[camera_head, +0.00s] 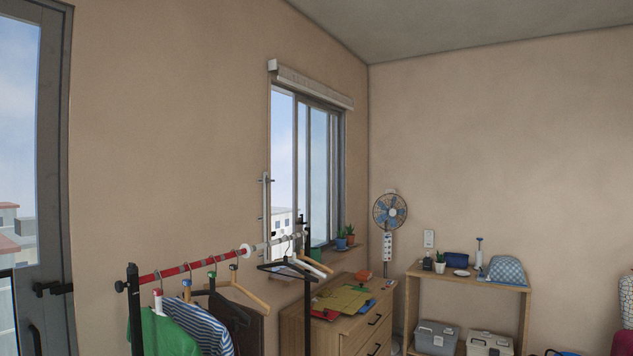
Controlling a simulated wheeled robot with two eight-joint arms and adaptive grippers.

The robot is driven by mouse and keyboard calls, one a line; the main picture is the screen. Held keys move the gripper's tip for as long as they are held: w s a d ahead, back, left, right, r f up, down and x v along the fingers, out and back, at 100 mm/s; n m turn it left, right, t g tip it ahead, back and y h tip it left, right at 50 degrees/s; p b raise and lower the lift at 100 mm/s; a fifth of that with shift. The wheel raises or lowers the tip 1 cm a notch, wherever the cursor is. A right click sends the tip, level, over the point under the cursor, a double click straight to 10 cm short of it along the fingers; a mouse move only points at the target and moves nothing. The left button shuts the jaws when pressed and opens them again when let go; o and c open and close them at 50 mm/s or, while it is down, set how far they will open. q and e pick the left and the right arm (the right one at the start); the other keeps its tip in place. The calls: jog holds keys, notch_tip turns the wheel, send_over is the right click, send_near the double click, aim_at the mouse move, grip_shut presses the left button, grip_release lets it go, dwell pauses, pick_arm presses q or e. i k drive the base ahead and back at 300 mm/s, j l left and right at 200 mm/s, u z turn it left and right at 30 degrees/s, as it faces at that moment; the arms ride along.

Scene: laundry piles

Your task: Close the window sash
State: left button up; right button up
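The window (340,170) is set in the left wall near the room's corner, seen at a steep angle. Its sliding sash (309,160) has a grey vertical frame and stands toward the middle and right of the opening. The left part of the opening shows sky and a pale building, and looks uncovered, though glass there is hard to rule out. A slim white upright bar (264,215) stands at the window's left edge. The clothes rack hides part of the lower window. Neither of my grippers is in view.
A clothes rack (160,276) with hangers and garments stands before the window. A wooden dresser (345,335) with folded cloth, a fan (389,212) and a shelf (525,310) stand to the right. A glazed door (54,180) is at far left.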

aim_at(297, 227)
jog(key=i+l+z, duration=0.45)
jog(key=i+z, duration=0.15)
jog(key=i, duration=0.2)
jog(key=i+l+z, duration=0.3)
jog(key=i, duration=0.65)
jog(key=i+z, duration=0.25)
jog(key=i, duration=0.75)
jog(key=i+u, duration=0.15)
jog(key=i, duration=0.8)
jog(key=i+l+u, duration=0.15)
jog(key=i, duration=0.8)
